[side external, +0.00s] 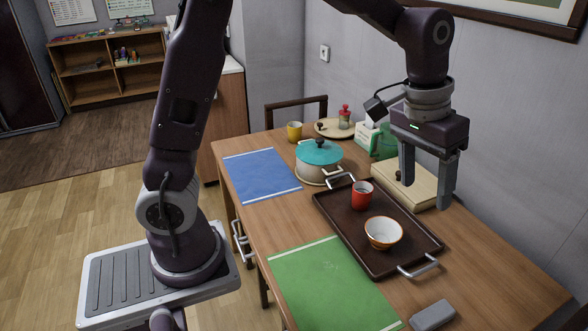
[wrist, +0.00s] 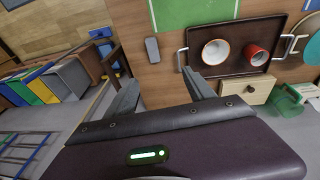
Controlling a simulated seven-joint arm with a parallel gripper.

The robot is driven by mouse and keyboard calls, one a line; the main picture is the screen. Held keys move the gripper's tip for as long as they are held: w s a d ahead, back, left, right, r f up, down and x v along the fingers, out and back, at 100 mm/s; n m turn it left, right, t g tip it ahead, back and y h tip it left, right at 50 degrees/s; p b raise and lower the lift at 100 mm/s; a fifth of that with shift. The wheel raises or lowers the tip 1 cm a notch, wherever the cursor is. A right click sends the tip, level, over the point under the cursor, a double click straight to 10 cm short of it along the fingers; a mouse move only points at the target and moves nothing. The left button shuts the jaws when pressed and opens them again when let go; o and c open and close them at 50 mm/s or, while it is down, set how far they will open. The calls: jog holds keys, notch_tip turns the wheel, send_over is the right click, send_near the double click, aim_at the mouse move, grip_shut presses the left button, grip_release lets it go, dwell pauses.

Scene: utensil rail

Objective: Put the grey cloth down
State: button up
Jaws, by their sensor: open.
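A small grey piece (side external: 432,315), which looks like the grey cloth folded up, lies flat on the wooden table near the front right corner of the green mat. It also shows in the wrist view (wrist: 152,50), apart from my fingers. My gripper (side external: 427,192) hangs above the back right part of the table, over the dark tray and light wooden box area. Its two fingers are apart with nothing between them; they also show in the wrist view (wrist: 160,79). No cloth hangs from the gripper.
The dark tray (side external: 335,218) holds a red cup (side external: 362,195) and an orange-white bowl (side external: 383,232). A teal-lidded pot (side external: 319,161), blue mat (side external: 262,175), green mat (side external: 330,287) and wooden box (side external: 415,190) are also on the table.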

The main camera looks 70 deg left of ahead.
jog(key=s+a+r+t, duration=0.1)
jog(key=s+a+r, duration=0.15)
jog(key=s, duration=0.35)
jog(key=s+a+r+t, duration=0.1)
jog(key=s+a+r, duration=0.1)
jog(key=s+r, duration=0.3)
jog(key=s+a+f+t+y, duration=0.1)
jog(key=s+a+f, duration=0.1)
jog(key=s, duration=1.1)
jog(key=shift+a+f+t, duration=0.2)
jog(key=shift+f+t, duration=0.1)
jog(key=shift+f, duration=0.1)
jog(key=shift+o, duration=0.5)
jog(key=shift+w, duration=0.1)
